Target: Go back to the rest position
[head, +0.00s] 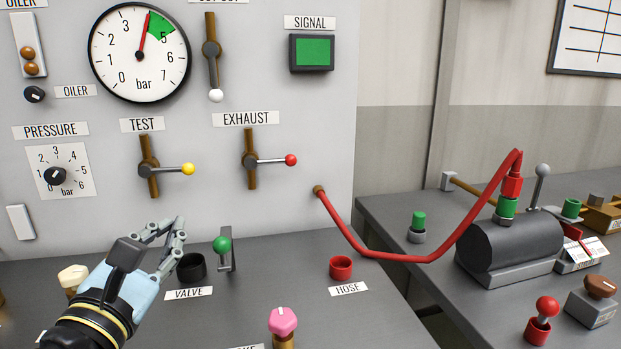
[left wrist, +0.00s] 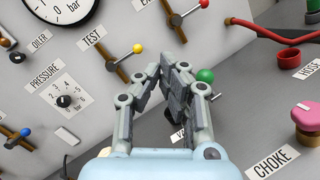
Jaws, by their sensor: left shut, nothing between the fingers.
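My left gripper (head: 177,232) is shut and empty. In the head view it is above the desk near the VALVE label (head: 188,293), just left of the green-knobbed lever (head: 222,245) and over the black cup (head: 191,267). In the left wrist view the gripper (left wrist: 172,68) has its fingers together, with the green knob (left wrist: 205,76) just to the right, partly behind a finger. I cannot tell from these views whether the fingers touch anything. My right gripper is not in view.
The panel carries the gauge (head: 139,52), the TEST lever (head: 149,167) and the EXHAUST lever (head: 250,159). A pink knob (head: 283,321) stands on the desk front. A red hose (head: 400,256) runs from the panel to a dark cylinder (head: 510,245) on the right bench.

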